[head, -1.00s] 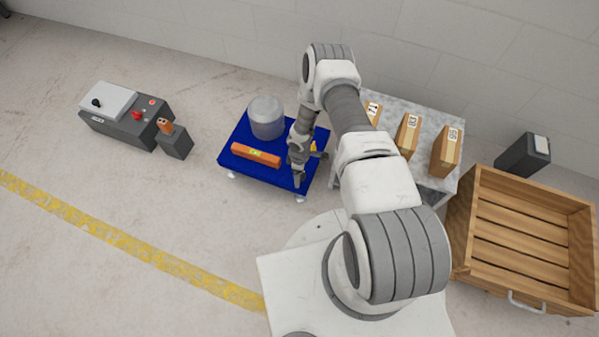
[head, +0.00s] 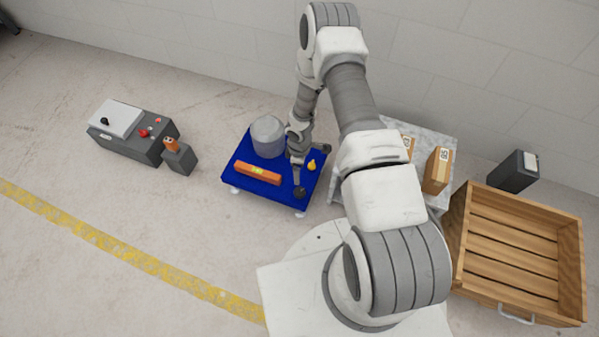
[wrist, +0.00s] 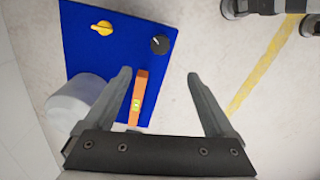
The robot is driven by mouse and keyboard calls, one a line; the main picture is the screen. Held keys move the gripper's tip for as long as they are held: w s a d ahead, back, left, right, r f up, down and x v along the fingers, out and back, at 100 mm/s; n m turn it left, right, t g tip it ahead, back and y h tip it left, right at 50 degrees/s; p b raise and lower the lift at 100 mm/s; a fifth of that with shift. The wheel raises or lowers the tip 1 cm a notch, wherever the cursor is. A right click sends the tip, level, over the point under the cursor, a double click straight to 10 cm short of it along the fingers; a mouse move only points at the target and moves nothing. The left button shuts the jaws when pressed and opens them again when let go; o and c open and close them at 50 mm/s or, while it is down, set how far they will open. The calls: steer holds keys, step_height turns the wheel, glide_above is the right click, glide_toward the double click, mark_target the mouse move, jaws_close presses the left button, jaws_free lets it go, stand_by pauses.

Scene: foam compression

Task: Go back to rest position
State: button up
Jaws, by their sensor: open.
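My gripper (head: 297,172) is over the blue-topped stand (head: 268,189), with its jaws apart. The wrist view shows the two fingers (wrist: 158,76) spread wide with nothing held between them. An orange bar with a yellow-green label (head: 258,172) lies on the blue top; in the wrist view it (wrist: 139,98) appears beside the left finger. A grey cylinder (head: 268,136) stands at the back of the stand. A yellow knob (head: 312,165) and a black knob (wrist: 159,44) are also on the blue top. I cannot tell the gripper's exact height.
A marble-topped table (head: 436,136) with cardboard boxes (head: 437,171) is partly hidden behind my arm. A wooden crate (head: 520,242) stands at right, near a dark box (head: 513,171). A grey control box (head: 134,135) is at left. The floor around the yellow line (head: 120,250) is clear.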

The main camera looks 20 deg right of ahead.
steer(key=shift+r, duration=0.35)
stand_by(0.3)
steer(key=w+d+r+m+t+h, duration=0.1)
steer(key=w+d+r+m, duration=0.15)
steer(key=r, duration=1.45)
steer(key=w+d+r+m+t+h, duration=0.1)
steer(key=w+d+r+m, duration=0.15)
steer(key=r, duration=1.35)
steer(key=s+a+r+m+t, duration=0.1)
steer(key=s+r+m, duration=0.1)
steer(key=s+r, duration=0.5)
steer(key=s+a+r+m+t, duration=0.1)
steer(key=s+r+m, duration=0.15)
steer(key=r, duration=0.85)
steer(key=s+a+r+m+y, duration=0.1)
steer(key=s+r, duration=0.2)
steer(key=s, duration=0.4)
steer(key=s+a+r+m+t+y, duration=0.1)
steer(key=s+a+r+m, duration=0.1)
steer(key=s, duration=0.6)
steer(key=shift+s+r+t, duration=0.3)
steer(key=shift+r, duration=0.2)
step_height(320, 180, up, 22)
steer(key=p, duration=2.2)
steer(key=shift+f, duration=0.1)
